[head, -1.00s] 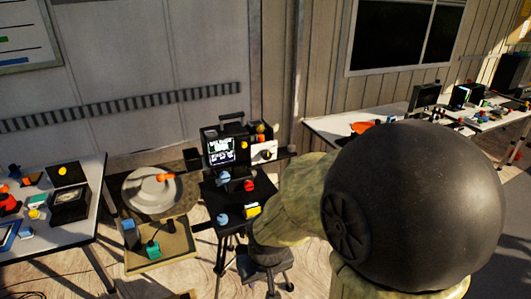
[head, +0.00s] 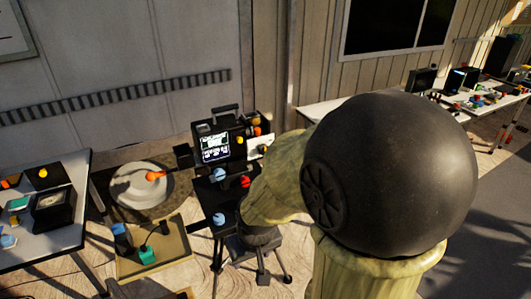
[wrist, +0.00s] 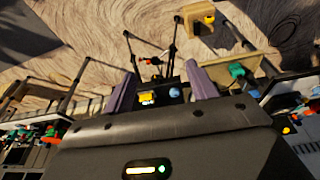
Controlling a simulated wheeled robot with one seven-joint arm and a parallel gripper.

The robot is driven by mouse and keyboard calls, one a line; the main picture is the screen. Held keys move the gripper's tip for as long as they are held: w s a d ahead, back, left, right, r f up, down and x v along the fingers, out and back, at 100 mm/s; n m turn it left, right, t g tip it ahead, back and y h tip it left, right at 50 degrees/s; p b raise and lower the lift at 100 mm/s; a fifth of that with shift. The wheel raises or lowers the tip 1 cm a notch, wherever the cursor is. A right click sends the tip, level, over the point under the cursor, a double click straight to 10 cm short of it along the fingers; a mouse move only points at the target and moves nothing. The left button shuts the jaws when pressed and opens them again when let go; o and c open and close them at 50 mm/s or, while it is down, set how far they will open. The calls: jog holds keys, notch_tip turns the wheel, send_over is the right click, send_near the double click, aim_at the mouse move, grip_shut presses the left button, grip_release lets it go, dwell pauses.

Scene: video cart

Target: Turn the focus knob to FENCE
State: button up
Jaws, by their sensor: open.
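The video cart (head: 203,192) stands near the middle of the head view, with a lit monitor (head: 214,146) on top. A blue knob (head: 219,174), a red knob (head: 245,180) and a lower blue knob (head: 218,219) show on it. Which one is the focus knob, and any FENCE label, I cannot tell. My gripper (wrist: 160,70) is open in the wrist view, its two purple fingers wide apart with nothing gripped. A blue round part (wrist: 174,92) and a yellow block (wrist: 147,97) show between the fingers, apart from them. In the head view my arm hides my gripper.
A white table with equipment (head: 50,245) stands at left. A round grey dish (head: 128,190) and a tan tray (head: 170,255) with a green item (head: 147,255) lie beside the cart. Another loaded table (head: 320,110) runs along the wall at right.

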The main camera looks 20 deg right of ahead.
aim_at(263, 149)
jog(key=w+d+f+n+t+h+b, duration=0.1)
jog(key=w+d+n+t, duration=0.1)
jog(key=w+d+t, duration=0.35)
jog(key=w+d+f+n+t+b, duration=0.2)
jog(key=w+d, duration=0.5)
jog(key=w, duration=0.4)
jog(key=w+d+r+n+t, duration=0.1)
jog(key=d+n+t, duration=0.1)
jog(key=d+t, duration=0.2)
jog(key=w+d+r+n+t+y+b, duration=0.1)
jog(key=w+d+n+t, duration=0.1)
jog(key=d, duration=0.3)
jog(key=shift+r+t+y+b, duration=0.25)
jog(key=shift+t+y+b, duration=0.05)
jog(key=shift+t, duration=0.55)
jog(key=shift+w, duration=0.15)
jog(key=w+p, duration=0.4)
jog(key=w, duration=1.3)
jog(key=shift+w+a, duration=0.15)
jog(key=shift+a, duration=0.15)
jog(key=c, duration=1)
